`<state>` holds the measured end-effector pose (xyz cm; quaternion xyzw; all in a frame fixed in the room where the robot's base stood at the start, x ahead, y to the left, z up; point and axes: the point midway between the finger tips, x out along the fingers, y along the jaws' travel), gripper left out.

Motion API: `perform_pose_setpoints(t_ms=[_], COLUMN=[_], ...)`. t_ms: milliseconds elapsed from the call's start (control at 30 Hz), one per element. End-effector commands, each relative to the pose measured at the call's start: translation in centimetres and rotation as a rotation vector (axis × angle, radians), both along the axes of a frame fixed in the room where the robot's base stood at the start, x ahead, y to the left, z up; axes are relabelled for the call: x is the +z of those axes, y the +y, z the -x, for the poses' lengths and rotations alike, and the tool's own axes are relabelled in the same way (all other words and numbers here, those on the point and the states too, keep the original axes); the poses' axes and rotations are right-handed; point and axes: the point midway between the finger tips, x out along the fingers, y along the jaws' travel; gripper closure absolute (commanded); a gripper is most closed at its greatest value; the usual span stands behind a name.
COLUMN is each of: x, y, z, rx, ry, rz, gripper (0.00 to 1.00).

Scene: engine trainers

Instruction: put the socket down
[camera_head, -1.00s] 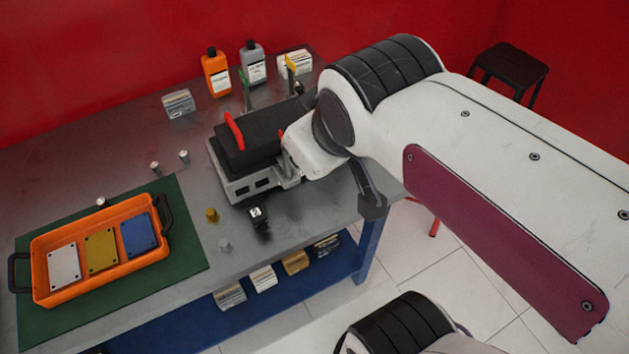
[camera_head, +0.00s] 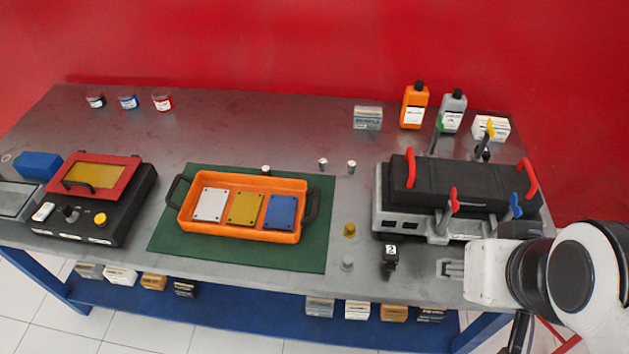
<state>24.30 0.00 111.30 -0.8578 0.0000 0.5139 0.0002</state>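My gripper (camera_head: 452,269) reaches in from the right, over the front edge of the table to the right of the black piece. It is small and seen from the side, so I cannot tell whether its fingers are open or shut, or whether a socket is between them. No socket can be made out for certain. A short brass-coloured cylinder (camera_head: 349,230) and a short grey cylinder (camera_head: 347,262) stand on the table left of my gripper. A black piece with a label "2" (camera_head: 390,257) sits between them and my gripper.
A grey engine block with a black cover (camera_head: 460,185) stands just behind my gripper, with red, green, yellow and blue handles. An orange tray (camera_head: 240,234) with three plates lies on a green mat (camera_head: 315,250). Small metal pieces (camera_head: 322,163) stand behind it. Bottles (camera_head: 414,107) stand at the back.

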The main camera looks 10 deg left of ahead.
Motion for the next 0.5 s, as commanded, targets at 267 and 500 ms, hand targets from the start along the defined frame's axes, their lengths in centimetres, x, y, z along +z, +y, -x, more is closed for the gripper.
perform_pose_setpoints(t_ms=[267, 500], x=[-0.8, -2.5], y=[0.8, 2.1], z=[-0.2, -1.1], rx=[0.036, 0.092], ry=[0.036, 0.127], rz=[0.001, 0.006], gripper=[0.65, 0.65])
